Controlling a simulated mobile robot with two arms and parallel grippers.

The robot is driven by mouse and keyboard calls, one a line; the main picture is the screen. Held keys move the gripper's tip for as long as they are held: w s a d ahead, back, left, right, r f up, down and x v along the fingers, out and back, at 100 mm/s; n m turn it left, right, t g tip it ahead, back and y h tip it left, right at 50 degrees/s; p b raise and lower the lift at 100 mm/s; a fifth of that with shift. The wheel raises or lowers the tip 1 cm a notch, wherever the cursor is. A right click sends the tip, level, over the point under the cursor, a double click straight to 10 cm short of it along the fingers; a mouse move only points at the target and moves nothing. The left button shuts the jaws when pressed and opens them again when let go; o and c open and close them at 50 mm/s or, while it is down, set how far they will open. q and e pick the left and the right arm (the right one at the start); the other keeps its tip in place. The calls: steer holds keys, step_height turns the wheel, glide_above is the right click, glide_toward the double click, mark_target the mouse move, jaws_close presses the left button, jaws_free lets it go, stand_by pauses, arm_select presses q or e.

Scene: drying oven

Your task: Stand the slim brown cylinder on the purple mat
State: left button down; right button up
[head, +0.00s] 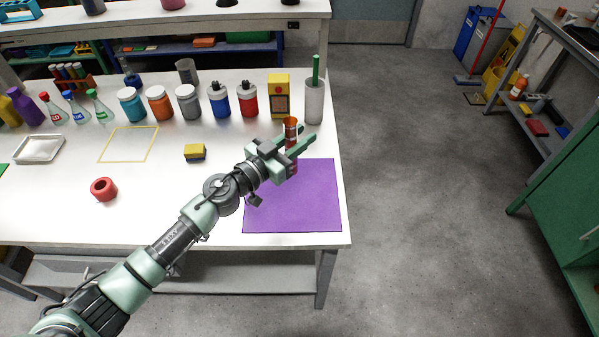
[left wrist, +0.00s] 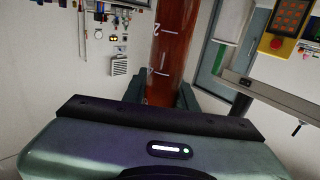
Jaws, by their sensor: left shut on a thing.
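The slim brown cylinder (head: 291,129) is a see-through orange-brown tube with white markings, which show in the left wrist view (left wrist: 172,45). My left gripper (head: 295,143) is shut on it and holds it about upright. The purple mat (head: 292,210) lies flat at the table's right front corner. The cylinder appears over the mat's back edge; the gripper hides part of it, and I cannot tell whether its base touches the mat. My right gripper is not in view.
A grey holder (head: 314,103) with a green rod and a yellow box (head: 279,96) stand behind the mat. Several bottles line the table's back. Most of the mat is bare.

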arm_select(q)
step_height(320, 180, down, 9)
steer(key=b, duration=0.4)
steer(key=shift+r, duration=0.15)
steer(key=c, duration=1.1)
jaws_free()
steer(key=v, duration=1)
steer(key=shift+s+a, duration=0.7)
steer(key=shift+s, duration=0.05)
